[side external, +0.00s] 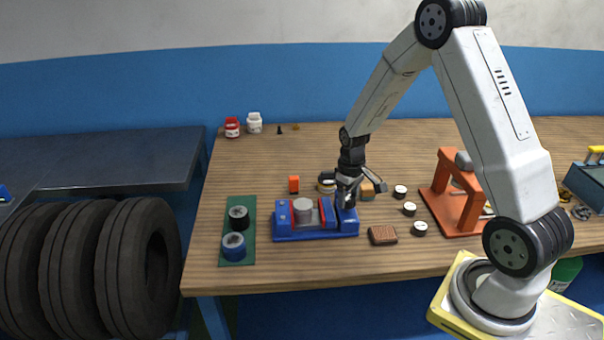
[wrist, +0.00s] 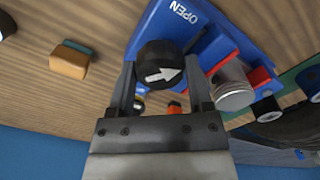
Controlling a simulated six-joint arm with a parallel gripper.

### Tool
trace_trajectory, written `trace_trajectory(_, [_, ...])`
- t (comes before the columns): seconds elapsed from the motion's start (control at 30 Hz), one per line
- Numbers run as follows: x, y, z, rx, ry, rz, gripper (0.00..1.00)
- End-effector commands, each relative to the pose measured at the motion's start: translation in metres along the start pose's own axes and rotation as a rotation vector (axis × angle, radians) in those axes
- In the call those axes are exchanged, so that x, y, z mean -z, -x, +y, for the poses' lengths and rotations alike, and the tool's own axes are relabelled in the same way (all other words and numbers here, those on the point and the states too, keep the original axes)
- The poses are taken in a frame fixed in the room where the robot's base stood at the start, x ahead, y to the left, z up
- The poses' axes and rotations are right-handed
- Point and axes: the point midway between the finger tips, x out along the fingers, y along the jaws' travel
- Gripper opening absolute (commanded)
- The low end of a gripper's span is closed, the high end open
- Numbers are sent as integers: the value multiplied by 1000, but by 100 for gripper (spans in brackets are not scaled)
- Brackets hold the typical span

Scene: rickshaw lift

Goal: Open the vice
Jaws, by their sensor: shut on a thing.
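The blue vice (side external: 315,235) stands on the wooden table, with a grey cylinder (side external: 303,211) between its red jaw pads. In the wrist view the vice (wrist: 205,42) bears the word OPEN, and the grey cylinder (wrist: 232,85) shows beside the red pads. A round black knob (wrist: 160,66) with a white arrow sits at one end of the vice. The arrow points right in the wrist view. My gripper (side external: 349,192) is over the right end of the vice. In the wrist view my gripper (wrist: 162,78) has its two fingers shut on opposite sides of the knob.
A green mat (side external: 232,202) with two dark cylinders lies left of the vice. A brown brush-like block (side external: 382,235) and several small black-and-white discs lie to its right. An orange press-like frame (side external: 450,200) stands farther right. The back left of the table is mostly clear.

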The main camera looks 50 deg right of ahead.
Motion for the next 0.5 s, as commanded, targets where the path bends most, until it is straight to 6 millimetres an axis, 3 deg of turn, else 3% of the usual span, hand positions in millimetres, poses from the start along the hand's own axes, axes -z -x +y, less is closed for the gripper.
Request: trace_trajectory(0.5, [1,1,0,-1,460,1,6])
